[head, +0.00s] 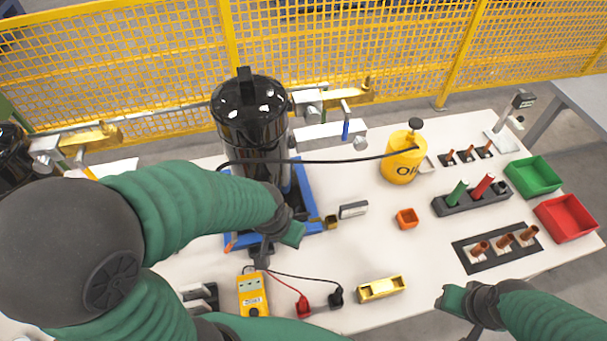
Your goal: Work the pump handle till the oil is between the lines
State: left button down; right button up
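A yellow oil can (403,160) marked "OIL" stands at the back middle of the table, with a black pump handle (416,124) on top. A black hose (330,161) runs from the can to the tall black compressor (252,120) on a blue tray (310,188). I cannot make out the oil level or its lines. My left gripper (293,233) is over the tray's front, before the compressor and well left of the can. My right gripper (456,301) is at the front right, apart from the can. I cannot tell whether either gripper is open or shut.
Near the can are an orange cup (407,218), a green bin (533,176), a red bin (567,219) and racks of copper fittings. A yellow meter (252,294) with leads and a brass block (381,288) lie in front. The table is bare between cup and brass block.

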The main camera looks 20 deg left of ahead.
jog(key=shift+c, duration=0.2)
grip_shut()
dwell(1.7)
